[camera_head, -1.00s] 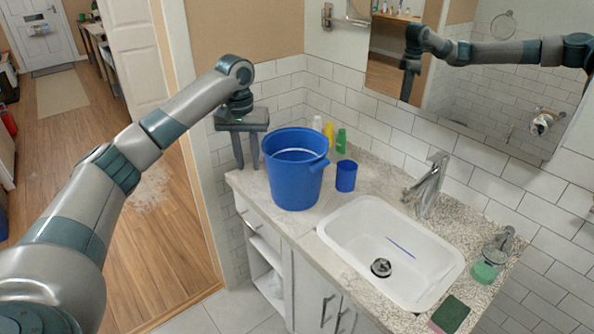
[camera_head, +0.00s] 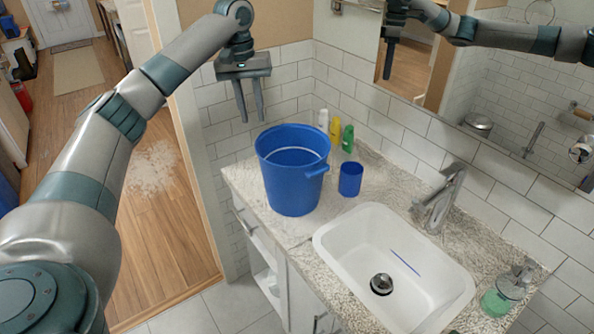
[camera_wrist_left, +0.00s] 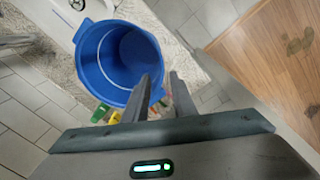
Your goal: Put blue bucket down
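The blue bucket (camera_head: 292,185) stands upright on the stone counter (camera_head: 238,178) to the left of the sink, and looks empty. My left gripper (camera_head: 253,120) is raised above the counter, behind and to the left of the bucket, pointing down. Its two fingers are apart with nothing between them. In the left wrist view, the bucket (camera_wrist_left: 118,60) lies below and beyond the fingers (camera_wrist_left: 161,76), and one finger overlaps the image of its rim. My right gripper is not in view.
A blue cup (camera_head: 350,180) and several bottles, including a green one (camera_head: 347,139), stand right of and behind the bucket. The white sink (camera_head: 335,240), tap (camera_head: 440,198) and soap dispenser (camera_head: 508,288) are further right. A tiled wall closes the back.

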